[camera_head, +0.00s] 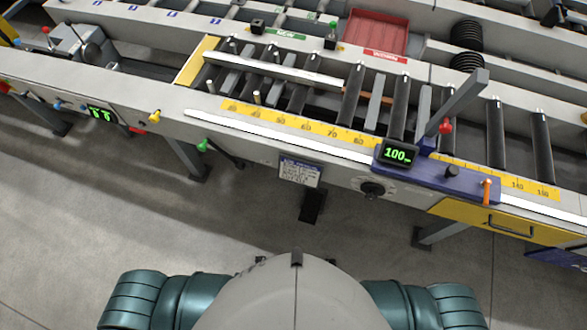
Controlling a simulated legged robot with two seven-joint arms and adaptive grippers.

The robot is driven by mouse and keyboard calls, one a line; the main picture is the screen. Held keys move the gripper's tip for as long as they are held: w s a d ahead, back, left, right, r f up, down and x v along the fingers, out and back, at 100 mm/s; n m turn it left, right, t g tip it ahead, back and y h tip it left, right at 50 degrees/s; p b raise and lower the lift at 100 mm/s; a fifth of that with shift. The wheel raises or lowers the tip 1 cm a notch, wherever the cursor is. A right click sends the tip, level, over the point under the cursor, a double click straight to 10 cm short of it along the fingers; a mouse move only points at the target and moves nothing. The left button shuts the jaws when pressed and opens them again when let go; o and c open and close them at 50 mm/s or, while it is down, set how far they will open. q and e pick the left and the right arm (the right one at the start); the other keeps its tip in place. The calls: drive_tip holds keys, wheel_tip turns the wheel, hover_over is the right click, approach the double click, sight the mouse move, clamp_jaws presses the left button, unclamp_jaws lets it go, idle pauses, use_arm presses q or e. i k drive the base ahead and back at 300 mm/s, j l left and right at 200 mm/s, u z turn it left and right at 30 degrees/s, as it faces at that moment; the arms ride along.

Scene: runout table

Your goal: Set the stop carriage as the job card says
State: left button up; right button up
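The stop carriage (437,174) is a blue-purple block on the white rail at the right of the runout table. Its display (397,154) shows a green 100 with a small unit that I cannot read. It bears a grey stop arm (460,100), a red knob (446,126), a black knob (452,171) and an orange lever (486,191). A yellow scale (310,130) runs along the rail, partly hidden behind the carriage. The job card (300,173) hangs on the table's front; its writing is too small to read. Neither of my grippers is in view.
Dark rollers (352,95) cross the table, with a long workpiece-like bar (275,68) lying over them. A red tray (376,31) stands behind. A black dial (371,189) and a yellow drawer front (480,217) are on the front. The floor before the table is clear.

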sight(394, 159)
drive_tip(key=z, duration=1.4)
